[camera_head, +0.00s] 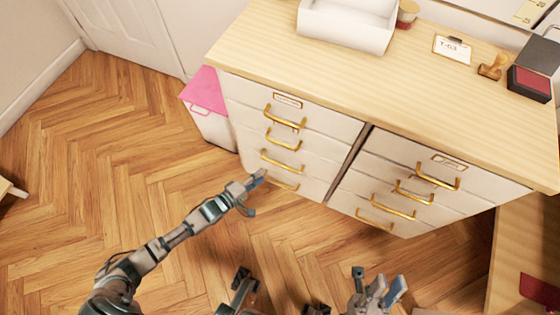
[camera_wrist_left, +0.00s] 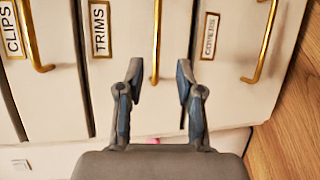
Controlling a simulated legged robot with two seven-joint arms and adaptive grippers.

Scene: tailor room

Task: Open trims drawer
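The trims drawer shows in the left wrist view with a framed TRIMS label (camera_wrist_left: 100,29) and a gold bar handle (camera_wrist_left: 156,45). The picture is turned sideways. In the head view it appears to be the third drawer down in the left column, with its handle (camera_head: 281,165). The drawer looks shut. My left gripper (camera_head: 253,193) is open in front of the lower left drawers. In the wrist view the handle's end lies between the spread fingertips (camera_wrist_left: 158,82), with no clear contact. My right gripper (camera_head: 378,283) appears open and empty at the bottom.
A CLIPS drawer (camera_wrist_left: 55,105) and another labelled drawer (camera_wrist_left: 228,75) flank the trims drawer. A second drawer column (camera_head: 400,190) stands to the right.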

